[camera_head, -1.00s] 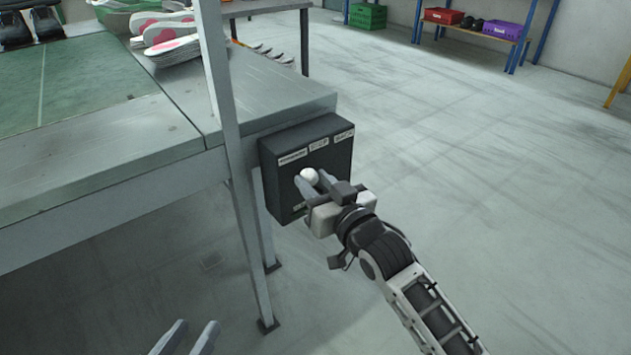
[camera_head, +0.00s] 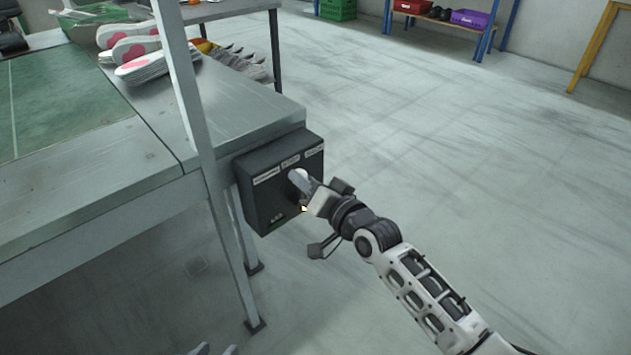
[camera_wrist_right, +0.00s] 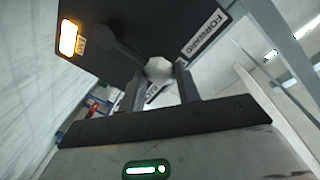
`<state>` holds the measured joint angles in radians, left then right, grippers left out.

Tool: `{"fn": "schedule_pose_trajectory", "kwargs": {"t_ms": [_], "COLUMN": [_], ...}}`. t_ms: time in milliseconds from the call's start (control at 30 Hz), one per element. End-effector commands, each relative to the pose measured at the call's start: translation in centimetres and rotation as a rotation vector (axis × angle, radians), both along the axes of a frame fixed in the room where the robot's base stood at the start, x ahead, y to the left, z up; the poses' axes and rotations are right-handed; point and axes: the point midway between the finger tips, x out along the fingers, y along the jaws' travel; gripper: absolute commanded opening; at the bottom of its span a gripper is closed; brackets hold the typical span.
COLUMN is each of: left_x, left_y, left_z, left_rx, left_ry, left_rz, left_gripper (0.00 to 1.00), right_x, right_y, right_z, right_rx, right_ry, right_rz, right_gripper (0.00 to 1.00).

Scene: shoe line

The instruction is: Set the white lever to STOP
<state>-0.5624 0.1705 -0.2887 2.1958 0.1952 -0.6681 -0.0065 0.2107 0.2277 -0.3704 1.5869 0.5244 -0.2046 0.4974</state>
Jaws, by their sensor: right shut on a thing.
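The dark control box (camera_head: 283,190) is on the table's end. Three white labels run along its upper face; their words are too small in the head view. The white lever knob (camera_head: 298,174) is close below the middle label. My right gripper (camera_head: 302,180) is shut on it. In the right wrist view the knob (camera_wrist_right: 158,68) is between the two fingers, with the FORWARD label (camera_wrist_right: 206,34) to its upper right and another label (camera_wrist_right: 153,92) partly hidden by the fingers. My left gripper (camera_head: 215,350) barely shows at the bottom edge, its fingertips apart.
An orange lamp (camera_wrist_right: 68,38) is lit on the box. The table (camera_head: 90,185) with its upright post (camera_head: 186,85) stands left of the box. Shoe soles (camera_head: 140,60) lie on the table. The floor to the right is clear, with a crate shelf (camera_head: 440,20) far back.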

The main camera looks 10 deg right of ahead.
Motion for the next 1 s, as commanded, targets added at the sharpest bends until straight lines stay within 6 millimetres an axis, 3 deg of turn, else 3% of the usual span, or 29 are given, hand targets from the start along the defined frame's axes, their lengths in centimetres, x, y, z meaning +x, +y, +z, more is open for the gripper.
{"fn": "schedule_pose_trajectory", "kwargs": {"t_ms": [567, 600, 667, 1000], "left_x": [-0.02, -0.02, -0.01, 0.0], "left_y": [0.13, 0.13, 0.13, 0.12], "left_z": [-0.27, -0.27, -0.27, -0.15], "left_rx": [0.005, 0.005, 0.005, 0.005], "left_ry": [0.013, 0.013, 0.013, 0.013], "left_rz": [0.002, 0.002, 0.002, 0.002], "left_gripper": [0.37, 0.37, 0.37, 0.37], "right_x": [0.13, 0.12, 0.12, -0.06], "right_y": [-0.03, -0.02, -0.02, -0.17], "right_z": [-0.07, -0.07, -0.07, -0.01], "right_rx": [0.038, 0.038, 0.037, 0.037], "right_ry": [0.024, 0.024, 0.024, 0.022], "right_rz": [0.004, 0.004, 0.004, 0.003], "right_gripper": [0.0, 0.35, 0.52, 0.55]}}
